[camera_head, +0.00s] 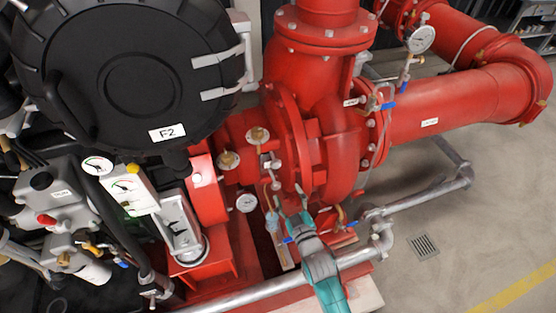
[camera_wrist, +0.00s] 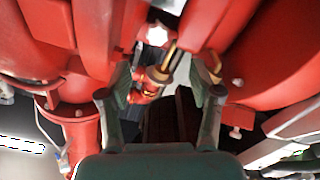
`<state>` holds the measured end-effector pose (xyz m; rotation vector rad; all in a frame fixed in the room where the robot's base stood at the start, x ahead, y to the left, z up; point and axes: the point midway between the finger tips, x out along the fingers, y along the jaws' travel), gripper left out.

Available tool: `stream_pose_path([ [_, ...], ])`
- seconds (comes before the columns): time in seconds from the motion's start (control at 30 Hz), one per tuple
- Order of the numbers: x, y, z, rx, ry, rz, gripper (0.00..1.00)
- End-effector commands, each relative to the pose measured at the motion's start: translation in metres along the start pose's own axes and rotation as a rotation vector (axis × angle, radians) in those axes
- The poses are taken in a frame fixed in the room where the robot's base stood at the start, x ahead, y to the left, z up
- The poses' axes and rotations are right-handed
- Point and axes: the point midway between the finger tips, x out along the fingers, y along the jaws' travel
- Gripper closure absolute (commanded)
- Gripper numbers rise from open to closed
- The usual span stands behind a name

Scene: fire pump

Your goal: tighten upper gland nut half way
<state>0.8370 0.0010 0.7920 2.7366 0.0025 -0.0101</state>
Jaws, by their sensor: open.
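My gripper (camera_head: 299,213) reaches up from the bottom of the head view to the red pump's shaft area, between the pump casing (camera_head: 342,178) and the red bearing side. In the wrist view, my gripper (camera_wrist: 167,72) is open, with one finger on each side. A brass-coloured stud or nut (camera_wrist: 169,62) and a small red fitting show between and just beyond the fingertips. They look apart from both fingers. I cannot tell for sure which piece is the upper gland nut. In the head view, my gripper and nearby pipework hide the gland.
Grey pipework (camera_head: 382,238) with a blue-handled valve stands to the right. A large black round cover (camera_head: 130,75) fills the upper left. Open floor (camera_head: 480,220) lies at the right.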

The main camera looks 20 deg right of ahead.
Motion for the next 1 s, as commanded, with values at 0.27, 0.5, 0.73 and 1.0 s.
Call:
stream_pose_path([
  [0.27, 0.023, 0.002, -0.005, -0.013, 0.008, 0.004, 0.36],
  [0.5, 0.058, 0.002, -0.005, -0.012, 0.008, 0.004, 0.36],
  [0.73, 0.094, 0.002, -0.005, -0.011, 0.007, 0.003, 0.36],
  [1.0, 0.119, 0.002, -0.005, -0.011, 0.006, 0.003, 0.36],
])
